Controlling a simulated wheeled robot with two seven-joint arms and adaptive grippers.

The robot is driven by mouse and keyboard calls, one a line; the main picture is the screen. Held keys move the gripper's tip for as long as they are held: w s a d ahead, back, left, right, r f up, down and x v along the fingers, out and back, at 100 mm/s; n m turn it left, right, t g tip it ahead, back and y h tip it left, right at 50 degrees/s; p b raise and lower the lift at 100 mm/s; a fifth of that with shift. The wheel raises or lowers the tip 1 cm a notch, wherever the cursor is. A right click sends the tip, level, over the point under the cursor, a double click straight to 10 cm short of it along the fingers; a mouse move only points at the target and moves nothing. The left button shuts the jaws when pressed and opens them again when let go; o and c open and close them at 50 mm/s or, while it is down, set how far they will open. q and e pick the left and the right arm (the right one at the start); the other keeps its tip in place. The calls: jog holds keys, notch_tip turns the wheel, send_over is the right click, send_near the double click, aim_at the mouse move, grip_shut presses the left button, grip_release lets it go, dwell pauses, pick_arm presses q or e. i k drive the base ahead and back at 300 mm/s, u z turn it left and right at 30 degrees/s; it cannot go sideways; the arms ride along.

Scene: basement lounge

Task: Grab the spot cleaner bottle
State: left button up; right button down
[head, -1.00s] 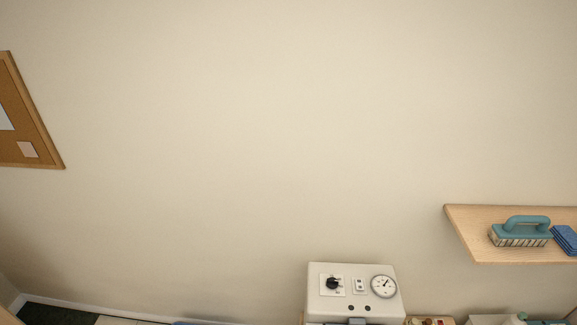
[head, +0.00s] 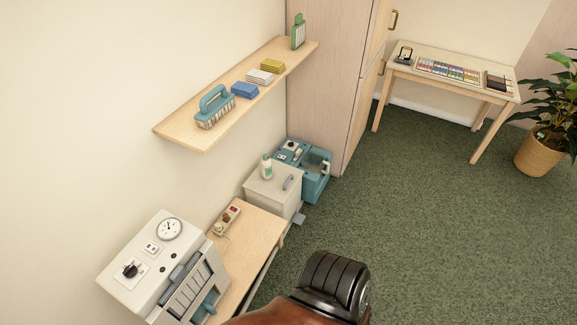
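A small white bottle with a green label or cap (head: 266,167) stands upright on the lid of a white bin-like box (head: 262,193) near the wall, below the shelf. It looks like the spot cleaner bottle, but its label is too small to read. Neither of my grippers shows in the head view. Only a brown and black part of my own arm shows at the bottom.
A teal machine (head: 318,180) stands behind the white box. A wall shelf (head: 180,125) overhangs on the left. Green carpet (head: 400,220) is open to the right.

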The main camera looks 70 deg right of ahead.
aim_at(266, 167)
jog(key=z, duration=2.55)
jog(key=k, duration=0.75)
jog(key=z, duration=0.75)
jog(key=k, duration=0.35)
jog(key=z, duration=0.35)
jog(key=i, duration=1.9)
jog(key=u, duration=0.9)
jog(key=i, duration=1.25)
jog(key=u, duration=2)
jog(key=i, duration=0.9)
jog(key=u, duration=0.5)
